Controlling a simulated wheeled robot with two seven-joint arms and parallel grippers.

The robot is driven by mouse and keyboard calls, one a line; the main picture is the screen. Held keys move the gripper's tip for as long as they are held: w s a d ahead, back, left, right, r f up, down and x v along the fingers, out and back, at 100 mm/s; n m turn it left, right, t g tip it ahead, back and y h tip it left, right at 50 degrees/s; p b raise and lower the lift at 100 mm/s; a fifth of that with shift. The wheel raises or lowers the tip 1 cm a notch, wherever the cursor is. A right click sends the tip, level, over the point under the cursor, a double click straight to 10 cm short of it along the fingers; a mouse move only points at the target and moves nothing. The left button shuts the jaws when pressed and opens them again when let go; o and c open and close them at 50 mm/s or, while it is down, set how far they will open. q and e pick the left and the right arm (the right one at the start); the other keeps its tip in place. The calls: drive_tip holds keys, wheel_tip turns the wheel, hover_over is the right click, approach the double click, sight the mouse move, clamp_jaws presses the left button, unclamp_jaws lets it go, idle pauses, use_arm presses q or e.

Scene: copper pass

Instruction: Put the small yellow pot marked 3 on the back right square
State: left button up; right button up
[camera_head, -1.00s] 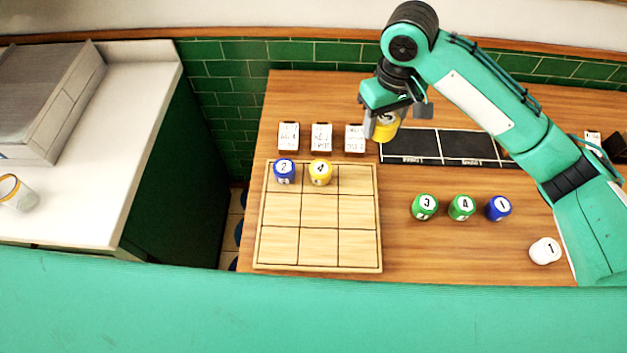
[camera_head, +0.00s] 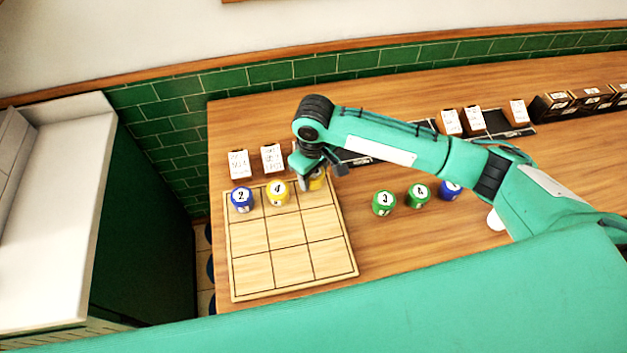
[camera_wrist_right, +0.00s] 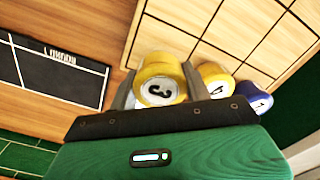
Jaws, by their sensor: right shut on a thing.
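The small yellow pot marked 3 (camera_wrist_right: 160,88) is between the fingers of my right gripper (camera_wrist_right: 158,95) in the right wrist view. In the head view, my right gripper (camera_head: 312,180) is over the back right square of the wooden board (camera_head: 291,266). The yellow pot (camera_head: 317,183) shows partly there, mostly hidden by the gripper; I cannot tell whether it touches the board. A blue pot marked 2 (camera_head: 242,200) stands on the back left square and a yellow pot marked 4 (camera_head: 277,192) on the back middle square. My left gripper is not in view.
Green pots marked 3 (camera_head: 384,203) and 4 (camera_head: 418,195) and a blue pot (camera_head: 450,189) stand right of the board. A white pot (camera_head: 495,220) is partly hidden by my arm. Small cards (camera_head: 239,164) stand behind the board. Its middle and front squares are empty.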

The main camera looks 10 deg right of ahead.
sight(313, 182)
drive_tip(key=shift+f+p, duration=0.4)
drive_tip(key=shift+f, duration=1.8)
drive_tip(key=o, duration=1.1)
drive_tip(key=shift+f, duration=0.1)
drive_tip(key=shift+c, duration=0.2)
drive_tip(key=shift+r, duration=0.5)
wheel_tip(313, 182, up, 11)
drive_tip(key=b, duration=0.3)
drive_tip(key=shift+r, duration=0.15)
